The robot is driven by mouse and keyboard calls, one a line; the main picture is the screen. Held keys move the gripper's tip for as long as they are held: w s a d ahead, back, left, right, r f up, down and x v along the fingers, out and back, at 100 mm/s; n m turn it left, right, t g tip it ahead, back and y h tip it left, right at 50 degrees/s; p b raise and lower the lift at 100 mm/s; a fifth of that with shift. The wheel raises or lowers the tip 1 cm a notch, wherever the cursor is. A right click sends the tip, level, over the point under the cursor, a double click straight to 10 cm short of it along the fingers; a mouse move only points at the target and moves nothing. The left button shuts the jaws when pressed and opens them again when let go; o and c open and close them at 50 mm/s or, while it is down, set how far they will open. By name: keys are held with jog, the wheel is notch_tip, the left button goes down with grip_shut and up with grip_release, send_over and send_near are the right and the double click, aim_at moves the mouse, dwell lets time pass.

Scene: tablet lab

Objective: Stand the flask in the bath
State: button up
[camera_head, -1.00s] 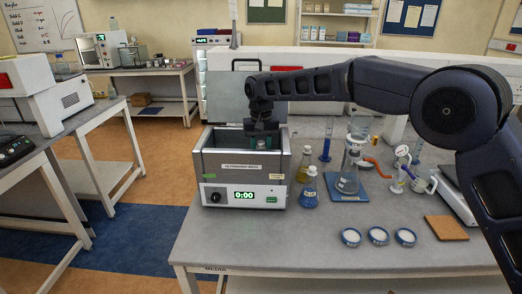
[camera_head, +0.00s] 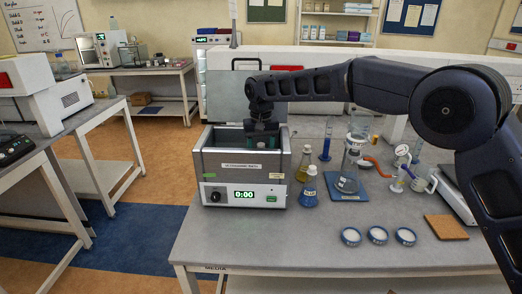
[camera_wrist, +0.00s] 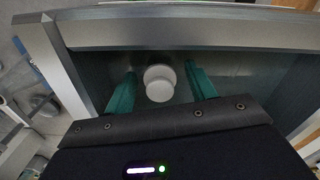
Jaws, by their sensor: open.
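The ultrasonic bath (camera_head: 243,167) is a grey metal box on the table, lid raised at the back, display reading 0:00. My gripper (camera_head: 262,141) points down into its open top. In the wrist view, the bath's rim (camera_wrist: 170,32) runs across the top and the teal fingers are open inside the basin. A round white cap or stopper (camera_wrist: 159,84) sits between the fingers, with a gap on either side. It looks like the top of the flask; the body below is hidden, so I cannot tell how it rests on the bath floor.
A blue-liquid flask (camera_head: 309,188) and a yellow-liquid flask (camera_head: 304,165) stand just right of the bath. A large flask (camera_head: 349,172) on a blue mat, several small dishes (camera_head: 378,235) and a cork mat (camera_head: 446,227) lie further right.

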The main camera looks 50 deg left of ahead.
notch_tip(320, 180, up, 12)
jog(key=shift+f, duration=0.15)
dwell(0.4)
